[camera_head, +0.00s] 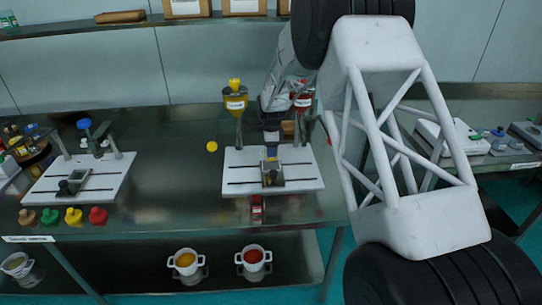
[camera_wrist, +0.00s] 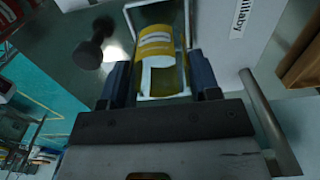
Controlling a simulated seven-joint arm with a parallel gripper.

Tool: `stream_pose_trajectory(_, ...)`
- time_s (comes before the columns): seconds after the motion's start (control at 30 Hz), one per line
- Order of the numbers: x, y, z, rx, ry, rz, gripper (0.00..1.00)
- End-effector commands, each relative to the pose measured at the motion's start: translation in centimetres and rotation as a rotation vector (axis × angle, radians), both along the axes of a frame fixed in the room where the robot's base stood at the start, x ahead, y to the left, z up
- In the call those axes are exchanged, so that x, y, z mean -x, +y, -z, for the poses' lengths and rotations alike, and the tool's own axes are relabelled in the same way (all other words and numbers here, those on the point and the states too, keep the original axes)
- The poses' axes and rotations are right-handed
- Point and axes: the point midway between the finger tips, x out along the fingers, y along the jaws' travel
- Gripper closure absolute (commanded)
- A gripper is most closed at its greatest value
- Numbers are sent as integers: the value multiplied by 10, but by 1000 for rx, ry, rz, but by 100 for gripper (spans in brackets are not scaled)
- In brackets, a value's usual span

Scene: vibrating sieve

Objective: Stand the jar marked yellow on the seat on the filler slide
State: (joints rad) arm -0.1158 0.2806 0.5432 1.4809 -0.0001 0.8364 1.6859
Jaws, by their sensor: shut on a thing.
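A yellow hopper (camera_head: 236,101) and a red hopper (camera_head: 302,100) stand behind the board, close to my arm. Another white board (camera_head: 105,182) with a blue-knobbed device is at left. Several coloured stoppers (camera_head: 74,216) line the front edge. A yellow disc (camera_head: 212,146) lies between the boards.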

Motion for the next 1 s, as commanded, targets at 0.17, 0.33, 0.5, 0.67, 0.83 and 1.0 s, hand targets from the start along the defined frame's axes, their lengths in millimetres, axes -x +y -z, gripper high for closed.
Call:
stream_pose_trajectory(0.17,0,0,23,0,1,0,67)
stream_pose_trajectory(0.33,0,0,36,0,1,0,67)
stream_pose_trajectory(0.5,0,0,37,0,0,0,67)
stream_pose_trajectory(0.67,0,0,37,0,0,0,67)
stream_pose_trajectory(0.83,0,0,40,0,0,0,41)
stream_pose_trajectory(1.0,0,0,40,0,0,0,18)
